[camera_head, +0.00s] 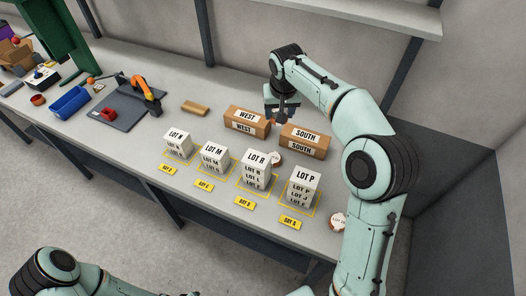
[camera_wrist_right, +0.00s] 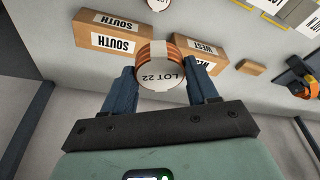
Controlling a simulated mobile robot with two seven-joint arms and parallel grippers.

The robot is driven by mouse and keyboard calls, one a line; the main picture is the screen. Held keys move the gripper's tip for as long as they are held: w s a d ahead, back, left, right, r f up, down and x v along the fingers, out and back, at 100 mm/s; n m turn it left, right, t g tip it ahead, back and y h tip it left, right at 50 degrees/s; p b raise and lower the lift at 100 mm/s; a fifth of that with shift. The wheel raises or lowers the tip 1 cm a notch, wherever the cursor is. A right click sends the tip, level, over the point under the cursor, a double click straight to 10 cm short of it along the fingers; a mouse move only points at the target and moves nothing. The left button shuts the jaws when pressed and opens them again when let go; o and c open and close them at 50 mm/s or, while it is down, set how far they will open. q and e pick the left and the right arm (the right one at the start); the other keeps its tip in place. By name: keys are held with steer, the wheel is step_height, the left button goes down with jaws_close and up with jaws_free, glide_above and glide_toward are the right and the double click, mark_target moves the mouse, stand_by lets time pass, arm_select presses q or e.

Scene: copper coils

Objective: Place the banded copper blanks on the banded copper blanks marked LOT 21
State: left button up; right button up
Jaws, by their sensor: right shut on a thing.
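My right gripper (camera_head: 283,114) is above the bench behind the WEST and SOUTH boxes. In the right wrist view it (camera_wrist_right: 162,88) is shut on banded copper blanks marked LOT 22 (camera_wrist_right: 160,77), a round copper coil with a white band and white top. Another white-topped round coil (camera_head: 277,158) stands on the bench in front of the gap between the boxes, and shows at the top of the wrist view (camera_wrist_right: 158,5). A third coil (camera_head: 338,220) stands at the bench's front right. The markings on these two are too small to read. My left gripper is not in view.
Brown boxes WEST (camera_head: 247,122) and SOUTH (camera_head: 305,142) stand side by side. White stacks LOT K (camera_head: 177,142), LOT M (camera_head: 213,156), LOT R (camera_head: 256,170) and LOT P (camera_head: 301,188) stand in yellow outlines in front. A wooden block (camera_head: 195,108) lies to the left.

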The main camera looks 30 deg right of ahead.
steer(key=shift+w+a+r, duration=0.15)
steer(key=shift+w+a, duration=0.1)
steer(key=shift+w, duration=0.05)
steer(key=shift+w+a+f, duration=0.1)
steer(key=shift+f, duration=0.15)
steer(key=b, duration=0.2)
glide_above(273, 156)
steer(key=s, duration=0.1)
step_height(273, 156, down, 15)
steer(key=shift+r, duration=0.1)
steer(key=shift+f, duration=2.4)
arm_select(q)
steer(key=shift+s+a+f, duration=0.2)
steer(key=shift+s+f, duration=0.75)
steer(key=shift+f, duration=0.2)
arm_select(e)
steer(key=shift+a, duration=0.1)
steer(key=shift+f, duration=0.2)
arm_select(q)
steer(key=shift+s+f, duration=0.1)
arm_select(e)
steer(key=o, duration=1.2)
steer(key=shift+c, duration=0.2)
